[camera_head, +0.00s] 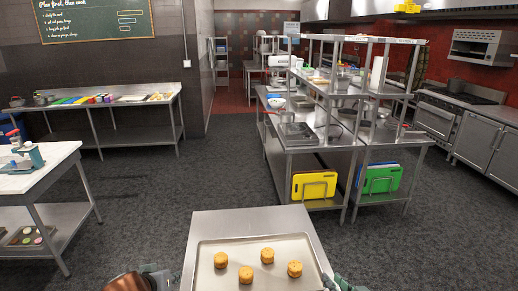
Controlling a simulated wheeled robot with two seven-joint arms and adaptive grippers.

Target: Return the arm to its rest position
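My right gripper (342,284) shows only in part at the bottom edge, beside the right corner of a metal tray (209,252). Its fingers are mostly cut off, so I cannot tell whether it is open or shut, or whether it touches the tray. Part of what looks like my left gripper (158,278) shows at the bottom, left of the tray. Its fingers are not clear either. A brown rounded thing (127,283) lies beside it, cut off by the frame edge.
Several round golden pastries (267,256) sit on the tray, which rests on a steel table (250,221). A white-topped table (40,158) stands at the left. Steel shelving (318,150) with yellow (314,186) and green boards (382,179) stands ahead. Grey floor between is clear.

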